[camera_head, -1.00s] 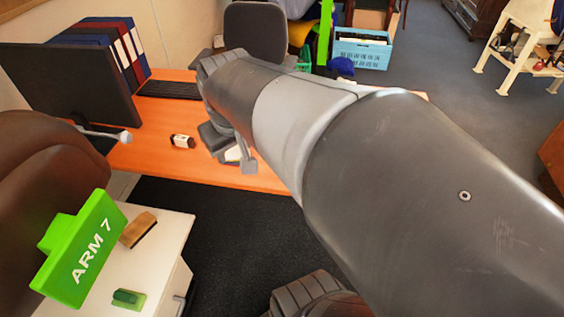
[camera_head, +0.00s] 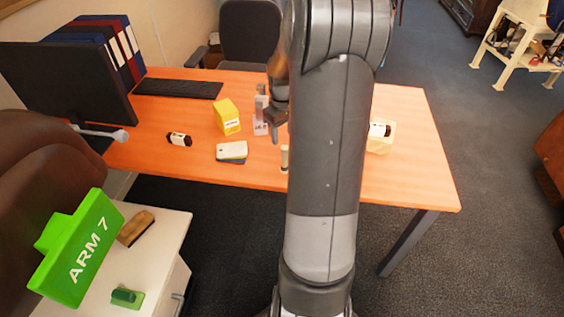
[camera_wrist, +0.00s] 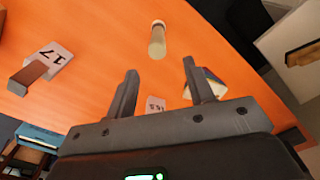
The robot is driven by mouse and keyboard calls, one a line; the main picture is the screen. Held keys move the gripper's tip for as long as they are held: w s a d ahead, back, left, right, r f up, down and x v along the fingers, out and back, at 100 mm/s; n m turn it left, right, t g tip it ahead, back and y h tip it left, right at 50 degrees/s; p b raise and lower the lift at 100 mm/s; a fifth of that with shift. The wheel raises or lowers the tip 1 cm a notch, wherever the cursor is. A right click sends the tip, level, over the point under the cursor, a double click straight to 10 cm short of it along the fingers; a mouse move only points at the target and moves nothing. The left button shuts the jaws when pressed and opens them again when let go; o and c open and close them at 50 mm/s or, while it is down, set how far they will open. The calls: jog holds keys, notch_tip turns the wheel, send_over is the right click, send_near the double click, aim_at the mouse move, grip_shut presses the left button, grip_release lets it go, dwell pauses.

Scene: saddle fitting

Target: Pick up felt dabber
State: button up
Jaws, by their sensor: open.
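A small pale cylinder with a light cap, which looks like the felt dabber (camera_head: 284,158), stands near the front edge of the orange desk, just left of my arm. In the wrist view the felt dabber (camera_wrist: 157,40) lies ahead of my fingertips, apart from them. My gripper (camera_wrist: 160,68) is open, its two fingers spread with nothing held between them. In the head view my gripper (camera_head: 268,113) is partly hidden by my own arm, over the desk behind the dabber.
The orange desk (camera_head: 410,180) also holds a yellow box (camera_head: 227,116), a stack of cards (camera_head: 232,151), a dark roll with a white label (camera_head: 179,139) and a keyboard (camera_head: 178,88). A white cabinet (camera_head: 165,245) stands front left.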

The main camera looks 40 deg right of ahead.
jog(key=shift+d+f, duration=0.2)
jog(key=shift+f, duration=0.25)
notch_tip(320, 180, down, 5)
jog(key=shift+f, duration=0.15)
jog(key=shift+s+f, duration=0.15)
jog(key=shift+f, duration=1.15)
jog(key=shift+s+f, duration=0.1)
jog(key=shift+f, duration=1.2)
jog(key=shift+c, duration=0.5)
grip_shut()
jog(key=shift+r, duration=0.15)
